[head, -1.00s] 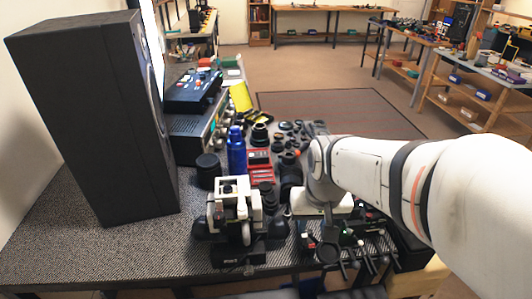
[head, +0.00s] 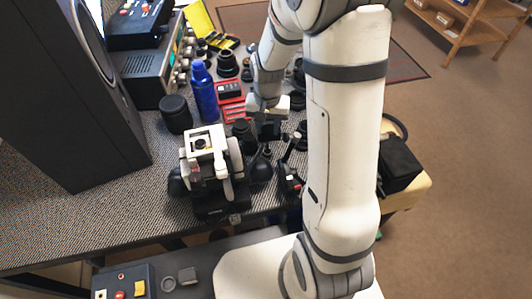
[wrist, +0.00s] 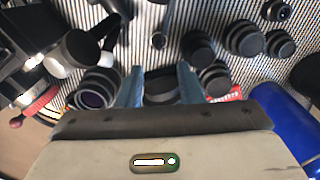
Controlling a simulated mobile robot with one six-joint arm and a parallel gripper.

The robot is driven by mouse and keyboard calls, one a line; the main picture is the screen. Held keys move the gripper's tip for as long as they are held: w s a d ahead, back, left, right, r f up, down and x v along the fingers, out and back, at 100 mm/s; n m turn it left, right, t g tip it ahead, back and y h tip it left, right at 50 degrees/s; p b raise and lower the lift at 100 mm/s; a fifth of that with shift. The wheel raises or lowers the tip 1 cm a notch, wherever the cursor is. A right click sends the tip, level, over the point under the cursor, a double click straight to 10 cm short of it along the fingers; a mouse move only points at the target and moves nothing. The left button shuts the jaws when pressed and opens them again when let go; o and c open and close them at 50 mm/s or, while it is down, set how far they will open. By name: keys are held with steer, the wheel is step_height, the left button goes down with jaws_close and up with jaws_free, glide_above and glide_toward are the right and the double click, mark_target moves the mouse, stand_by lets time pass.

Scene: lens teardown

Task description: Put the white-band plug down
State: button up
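My gripper (wrist: 160,76) points down over the dark textured bench top, its two bluish fingers apart. A dark round part (wrist: 160,88) shows between the fingers and nearly fills the gap; I cannot tell whether they grip it or it stands behind them. No white band shows on it. Two black cylindrical pieces with pale ends, one (wrist: 74,48) larger, show at the upper left of the wrist view; I cannot tell whether either is the white-band plug. In the head view my gripper (head: 268,128) is low over the bench, right of the white-topped device (head: 205,145).
A blue bottle (head: 204,92) stands left of my gripper, beside a red case (head: 232,112). It also shows in the wrist view (wrist: 280,120). Several black lens parts (wrist: 243,38) crowd the bench. A tall black speaker (head: 65,95) stands at the left.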

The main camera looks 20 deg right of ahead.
mark_target(268, 149)
steer(key=shift+f+b, duration=0.35)
steer(key=shift+f, duration=0.4)
steer(key=shift+w+f, duration=0.25)
steer(key=shift+f, duration=0.35)
steer(key=f, duration=0.6)
steer(key=shift+s+f, duration=0.3)
steer(key=shift+f, duration=0.1)
jaws_close()
